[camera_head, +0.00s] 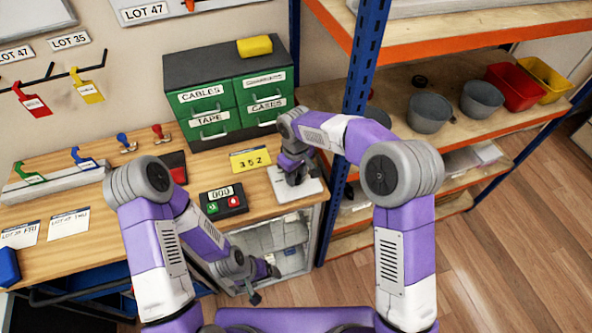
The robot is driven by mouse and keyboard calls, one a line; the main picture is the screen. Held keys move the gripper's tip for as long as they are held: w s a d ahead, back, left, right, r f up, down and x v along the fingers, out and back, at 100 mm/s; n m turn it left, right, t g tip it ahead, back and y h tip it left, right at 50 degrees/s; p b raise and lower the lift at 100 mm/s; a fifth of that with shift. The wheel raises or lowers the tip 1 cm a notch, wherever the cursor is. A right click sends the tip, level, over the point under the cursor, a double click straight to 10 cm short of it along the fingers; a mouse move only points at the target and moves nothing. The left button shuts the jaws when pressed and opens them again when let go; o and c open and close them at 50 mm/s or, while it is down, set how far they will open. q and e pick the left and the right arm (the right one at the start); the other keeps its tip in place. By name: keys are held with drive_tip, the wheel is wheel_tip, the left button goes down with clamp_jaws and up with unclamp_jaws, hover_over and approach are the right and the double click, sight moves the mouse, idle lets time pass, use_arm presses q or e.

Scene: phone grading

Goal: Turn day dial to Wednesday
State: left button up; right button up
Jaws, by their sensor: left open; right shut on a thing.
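The day dial (312,187) appears to be the pale, flat-based unit at the right end of the wooden bench. Its knob and markings are hidden under my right gripper, so I cannot read which day it points to. My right gripper (295,178) reaches down over this base and is shut on what seems to be the dial's knob. My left gripper (264,285) is open and empty, low in front of the bench, apart from the dial.
A black box (224,201) with a display and green and red buttons sits left of the dial. A yellow card (251,160) reading 352 lies behind it. A green drawer cabinet (228,95) stands at the back. A blue shelf post (362,75) rises close right of my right gripper.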

drive_tip(key=n+p, duration=0.2)
drive_tip(key=n, duration=0.3)
drive_tip(key=shift+n, duration=0.3)
idle(0.5)
drive_tip(key=o, duration=1)
drive_tip(key=shift+o, duration=0.2)
wheel_tip(320, 180, up, 8)
drive_tip(key=shift+f+p, duration=0.15)
drive_tip(key=shift+p, duration=0.25)
